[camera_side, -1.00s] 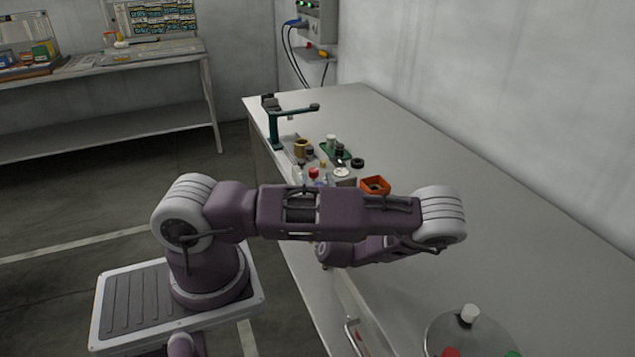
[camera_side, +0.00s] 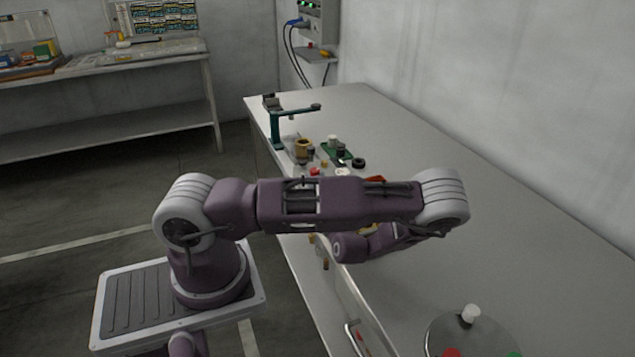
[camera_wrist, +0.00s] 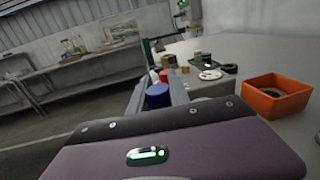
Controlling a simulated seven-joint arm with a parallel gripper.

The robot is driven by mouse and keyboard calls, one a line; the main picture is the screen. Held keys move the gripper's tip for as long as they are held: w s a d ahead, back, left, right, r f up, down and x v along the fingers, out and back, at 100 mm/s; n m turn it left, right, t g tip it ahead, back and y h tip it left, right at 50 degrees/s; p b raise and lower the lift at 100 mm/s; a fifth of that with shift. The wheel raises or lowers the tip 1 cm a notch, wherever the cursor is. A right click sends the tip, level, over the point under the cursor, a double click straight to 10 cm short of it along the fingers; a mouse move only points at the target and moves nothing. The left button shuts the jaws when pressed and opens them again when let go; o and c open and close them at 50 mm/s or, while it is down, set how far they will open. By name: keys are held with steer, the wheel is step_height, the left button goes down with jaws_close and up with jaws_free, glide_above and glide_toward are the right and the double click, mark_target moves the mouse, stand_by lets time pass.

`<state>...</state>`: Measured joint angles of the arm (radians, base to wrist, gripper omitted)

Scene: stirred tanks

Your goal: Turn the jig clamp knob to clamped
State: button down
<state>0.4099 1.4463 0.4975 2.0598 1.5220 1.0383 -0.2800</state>
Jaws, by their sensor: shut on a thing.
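In the wrist view, my gripper (camera_wrist: 157,92) points away over the bench, its two grey fingers on either side of a blue cylinder (camera_wrist: 158,95). The fingers are shut on this cylinder, and I see mostly its round top. I cannot tell whether it is the jig clamp knob, and no clamp marking is readable. A red piece (camera_wrist: 164,76) and a pale piece show just beyond it. In the side view my forearm hides the fingers and whatever they hold. A small red thing (camera_side: 315,171) shows just above the forearm there.
An orange open box (camera_wrist: 277,95) stands right of the fingers. Several small cylinders and discs lie beyond, near a green tray (camera_side: 337,154). A teal stand (camera_side: 276,130) with a horizontal arm is at the bench's far end. The bench (camera_side: 480,210) is clear on the right.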

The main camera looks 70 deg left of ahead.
steer(key=c, duration=1.2)
jaws_free()
steer(key=d, duration=0.5)
steer(key=shift+s+d, duration=0.15)
steer(key=shift+s, duration=0.15)
step_height(320, 180, up, 7)
steer(key=shift+r, duration=0.1)
